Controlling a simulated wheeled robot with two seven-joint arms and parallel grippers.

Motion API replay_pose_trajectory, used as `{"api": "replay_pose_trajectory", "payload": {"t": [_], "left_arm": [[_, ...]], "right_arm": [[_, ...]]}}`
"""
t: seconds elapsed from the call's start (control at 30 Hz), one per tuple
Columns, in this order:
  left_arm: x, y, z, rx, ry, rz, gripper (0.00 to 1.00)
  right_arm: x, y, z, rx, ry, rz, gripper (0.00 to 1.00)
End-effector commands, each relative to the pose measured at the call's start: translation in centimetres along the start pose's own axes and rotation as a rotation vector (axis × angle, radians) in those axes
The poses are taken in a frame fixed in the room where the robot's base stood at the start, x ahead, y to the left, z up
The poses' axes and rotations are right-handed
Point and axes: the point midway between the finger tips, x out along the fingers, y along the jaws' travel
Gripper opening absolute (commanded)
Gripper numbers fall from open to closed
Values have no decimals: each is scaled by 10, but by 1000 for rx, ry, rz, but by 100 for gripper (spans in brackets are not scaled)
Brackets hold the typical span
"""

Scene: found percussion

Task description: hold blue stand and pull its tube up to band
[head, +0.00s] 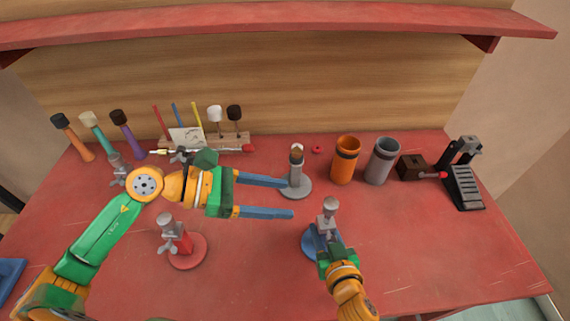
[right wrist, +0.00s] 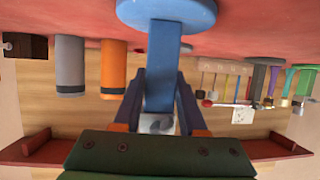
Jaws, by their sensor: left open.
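The blue stand (head: 309,243) stands upright at the front middle of the table, its round base and post also in the upside-down right wrist view (right wrist: 163,65). Its grey tube (head: 330,204) shows above the post with a metal screw; I cannot make out a band on it. My right gripper (head: 325,245) has its fingers against both sides of the blue post, as the right wrist view (right wrist: 162,85) shows. My left gripper (head: 290,199) is open and empty, its fingers pointing right, up and left of the blue stand's tube and near the grey stand (head: 298,190) in the picture.
A red stand (head: 187,251) is at the front left. Orange (head: 344,162) and grey (head: 381,163) cylinders, a dark block (head: 411,166) and a black ramp-like device (head: 465,185) are at the back right. Mallets (head: 128,135) and a wooden rack (head: 235,138) are at the back left. The front right is clear.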

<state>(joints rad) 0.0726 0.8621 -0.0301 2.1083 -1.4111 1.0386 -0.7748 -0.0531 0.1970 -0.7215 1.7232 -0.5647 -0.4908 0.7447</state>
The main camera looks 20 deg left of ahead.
Motion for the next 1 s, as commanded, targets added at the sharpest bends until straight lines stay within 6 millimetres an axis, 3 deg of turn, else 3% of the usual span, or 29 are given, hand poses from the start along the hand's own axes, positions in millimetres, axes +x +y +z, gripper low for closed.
{"api": "replay_pose_trajectory", "payload": {"t": [0.03, 0.1, 0.47, 0.8, 1.0], "left_arm": [[0, 0, 0, 0, 0, 0, 68], [0, 0, 0, 0, 0, 0, 68], [0, 0, 0, 0, 0, 0, 68], [0, 0, 0, 0, 0, 0, 68], [0, 0, 0, 0, 0, 0, 68]], "right_arm": [[0, 0, 0, 0, -1, 0, 56], [0, 0, 0, 0, 0, 0, 75], [-7, 0, 1, 1, 0, -1, 75], [-95, 0, 1, 2, -4, -2, 75], [-118, 0, 0, 0, -1, -1, 75]]}}
